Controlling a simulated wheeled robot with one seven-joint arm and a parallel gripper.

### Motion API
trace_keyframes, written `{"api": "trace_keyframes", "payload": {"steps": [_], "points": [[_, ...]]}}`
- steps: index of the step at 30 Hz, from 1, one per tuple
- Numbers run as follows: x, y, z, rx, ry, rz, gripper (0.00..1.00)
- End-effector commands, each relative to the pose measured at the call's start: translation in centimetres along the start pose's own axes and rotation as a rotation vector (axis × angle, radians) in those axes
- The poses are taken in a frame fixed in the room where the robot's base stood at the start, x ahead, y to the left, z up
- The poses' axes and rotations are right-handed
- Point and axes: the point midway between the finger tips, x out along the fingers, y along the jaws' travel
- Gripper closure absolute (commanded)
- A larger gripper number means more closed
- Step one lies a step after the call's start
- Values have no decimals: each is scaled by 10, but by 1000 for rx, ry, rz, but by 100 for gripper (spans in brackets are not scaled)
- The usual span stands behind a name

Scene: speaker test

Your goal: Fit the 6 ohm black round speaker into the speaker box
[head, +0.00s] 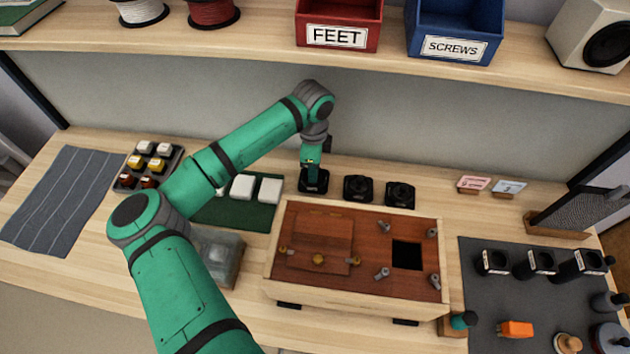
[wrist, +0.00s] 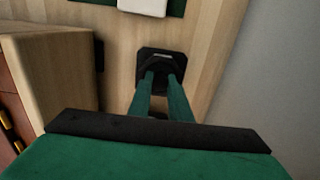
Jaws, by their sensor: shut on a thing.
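The speaker box (head: 350,290) is a wooden case with a red-brown top, a square dark opening (head: 407,255) at the right and a loose-looking panel (head: 320,243) at the left. Three black speakers stand in a row behind it: a left one (head: 318,187), a middle one (head: 360,189) and a right one (head: 400,195). My gripper (head: 312,176) points down and is shut on the left speaker, at the table. In the wrist view its fingers (wrist: 164,80) meet that speaker (wrist: 151,58), whose outline looks squarish with a pale mark. I cannot read any ohm value.
White blocks on a green mat (head: 215,213) lie left of the gripper. A clear container (head: 222,255) stands left of the box. Brass and grey fasteners (head: 382,273) sit on the box top. A dark mat (head: 480,308) with labelled black parts lies right. A shelf (head: 270,48) overhangs behind.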

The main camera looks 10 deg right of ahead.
Motion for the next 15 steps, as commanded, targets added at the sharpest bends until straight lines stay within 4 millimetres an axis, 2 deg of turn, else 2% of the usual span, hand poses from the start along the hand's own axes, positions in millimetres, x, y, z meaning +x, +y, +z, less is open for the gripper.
{"api": "trace_keyframes", "payload": {"steps": [2, 15], "points": [[1, 5, -1, 3, 1, 16, 100], [-26, 4, -1, 4, -1, 12, 100]]}}
